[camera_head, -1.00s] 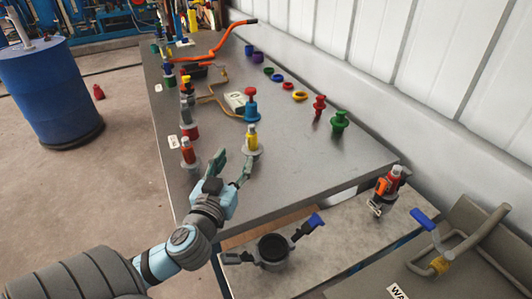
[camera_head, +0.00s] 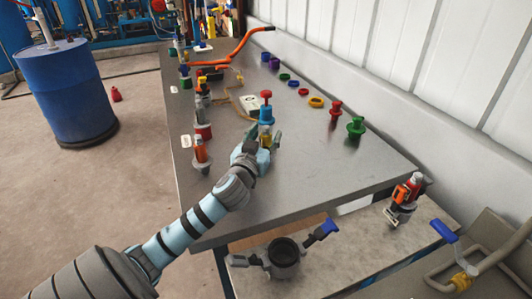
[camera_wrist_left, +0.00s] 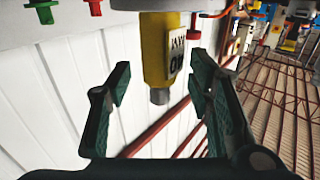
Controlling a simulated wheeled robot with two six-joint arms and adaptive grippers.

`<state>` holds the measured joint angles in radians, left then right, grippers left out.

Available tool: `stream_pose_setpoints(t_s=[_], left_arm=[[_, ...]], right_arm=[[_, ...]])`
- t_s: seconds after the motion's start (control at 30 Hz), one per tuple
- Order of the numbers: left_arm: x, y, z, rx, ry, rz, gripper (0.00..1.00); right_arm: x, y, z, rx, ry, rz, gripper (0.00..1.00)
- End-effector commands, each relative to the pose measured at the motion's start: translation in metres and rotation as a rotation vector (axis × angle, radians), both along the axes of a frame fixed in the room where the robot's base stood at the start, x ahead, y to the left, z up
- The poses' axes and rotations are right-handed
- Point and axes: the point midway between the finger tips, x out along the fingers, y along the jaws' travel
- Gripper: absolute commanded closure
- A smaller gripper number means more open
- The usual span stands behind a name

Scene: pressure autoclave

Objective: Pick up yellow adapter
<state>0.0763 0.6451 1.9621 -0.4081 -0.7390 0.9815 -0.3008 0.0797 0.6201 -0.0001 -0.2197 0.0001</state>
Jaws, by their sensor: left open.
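The yellow adapter (camera_head: 266,141) stands on the grey table near its left front part, partly hidden by my left gripper (camera_head: 261,144). In the left wrist view, the yellow adapter (camera_wrist_left: 157,48) shows with dark lettering on its side and a grey tip pointing toward the palm. My left gripper (camera_wrist_left: 158,82) is open there, its green-padded fingers on either side of the adapter's end with visible gaps. I cannot see contact with either finger. My right gripper is not in view.
A blue adapter with a red top (camera_head: 266,108) stands just behind. A red-orange adapter (camera_head: 201,153) stands to the left, with several more beyond. Green (camera_head: 355,127) and red (camera_head: 335,109) parts stand on the right. The table's front right is clear.

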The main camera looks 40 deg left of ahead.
Motion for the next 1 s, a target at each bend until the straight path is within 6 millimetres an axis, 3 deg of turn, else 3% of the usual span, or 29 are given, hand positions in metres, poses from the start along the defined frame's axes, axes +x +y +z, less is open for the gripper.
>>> stream_pose_setpoints(t_s=[0.23,0.53,1.0], left_arm=[[0.0057,0.0022,0.0004,0.001,0.000,-0.001,0.53],[0.0053,0.0020,0.0002,0.001,0.000,-0.001,1.00],[0.0054,0.0018,0.0028,0.001,0.000,-0.001,1.00]], right_arm=[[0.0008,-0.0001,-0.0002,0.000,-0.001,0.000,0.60],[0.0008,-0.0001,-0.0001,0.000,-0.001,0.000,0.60],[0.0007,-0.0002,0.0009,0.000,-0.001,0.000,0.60]])
